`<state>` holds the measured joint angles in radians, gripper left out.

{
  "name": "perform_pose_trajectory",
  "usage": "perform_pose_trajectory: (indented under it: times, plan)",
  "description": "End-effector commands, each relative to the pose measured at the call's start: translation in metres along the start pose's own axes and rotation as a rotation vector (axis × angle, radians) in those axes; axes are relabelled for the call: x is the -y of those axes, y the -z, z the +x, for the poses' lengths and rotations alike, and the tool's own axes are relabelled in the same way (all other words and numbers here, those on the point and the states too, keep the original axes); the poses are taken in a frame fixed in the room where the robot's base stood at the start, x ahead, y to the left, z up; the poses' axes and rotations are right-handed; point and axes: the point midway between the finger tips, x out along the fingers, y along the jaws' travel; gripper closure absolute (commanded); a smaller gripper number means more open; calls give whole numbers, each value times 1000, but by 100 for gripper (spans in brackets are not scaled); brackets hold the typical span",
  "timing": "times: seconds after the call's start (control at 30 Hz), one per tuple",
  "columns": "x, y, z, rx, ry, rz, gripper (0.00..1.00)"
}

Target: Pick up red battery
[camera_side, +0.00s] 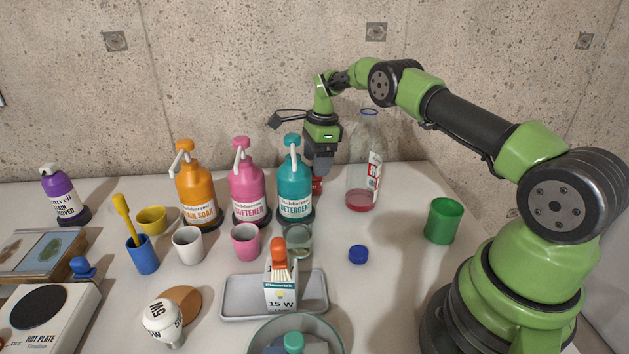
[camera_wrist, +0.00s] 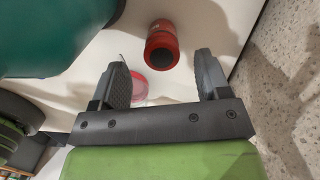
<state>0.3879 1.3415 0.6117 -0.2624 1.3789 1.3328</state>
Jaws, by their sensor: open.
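The red battery (camera_wrist: 162,45) shows in the wrist view as a short red cylinder with a dark round end, on the white table. It lies just beyond the fingertips of my gripper (camera_wrist: 161,70), about midway between them. The jaws are open and nothing is between them. In the side view my gripper (camera_side: 318,172) points down between the teal detergent bottle and the clear bottle. Only a small red part of the battery (camera_side: 317,185) shows there, below the gripper and partly hidden by the teal bottle.
The teal detergent bottle (camera_side: 295,191) stands close on the gripper's left, and the clear bottle with red liquid (camera_side: 365,170) close on its right. Pink (camera_side: 249,191) and orange (camera_side: 195,193) bottles stand further left. A blue cap (camera_side: 358,254) lies in front. The concrete wall (camera_side: 230,80) rises behind.

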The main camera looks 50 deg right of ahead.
Motion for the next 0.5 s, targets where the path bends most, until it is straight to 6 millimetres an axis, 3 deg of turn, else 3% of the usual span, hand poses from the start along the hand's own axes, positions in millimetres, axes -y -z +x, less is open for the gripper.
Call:
perform_pose_trajectory:
  times: [0.2, 0.5]
  plan:
    - [1, 0, 30, 0, -2, 0, 30]
    - [2, 0, 36, 0, 1, 0, 30]
